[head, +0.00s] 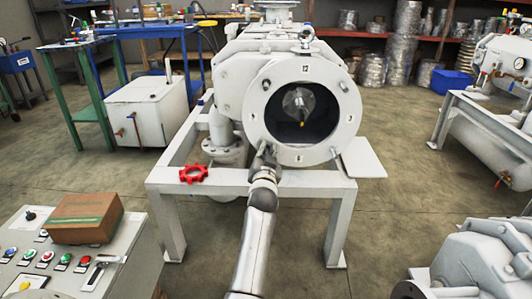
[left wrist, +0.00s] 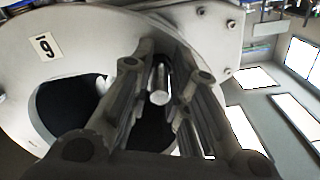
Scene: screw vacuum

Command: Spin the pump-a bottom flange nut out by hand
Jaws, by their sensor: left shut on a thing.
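The pump (head: 268,72) stands on a pale frame, with its round open flange (head: 350,118) facing me. The flange carries a 12 label at the top and a 6 label at the bottom. My left gripper (head: 264,158) reaches up to the flange's lower rim, just left of the 6 label. In the left wrist view my left gripper (left wrist: 160,72) is closed around a small shiny metal piece, the bottom flange nut (left wrist: 160,97), beside the flange face (left wrist: 85,48). The fingers hide much of it. The nut is too small to make out in the head view. My right gripper is out of view.
A red handwheel-like part (head: 194,174) lies on the frame (head: 222,184) left of my arm. A flat plate (head: 363,158) sticks out at right. A control panel (head: 68,262) with a cardboard box (head: 86,218) stands at lower left.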

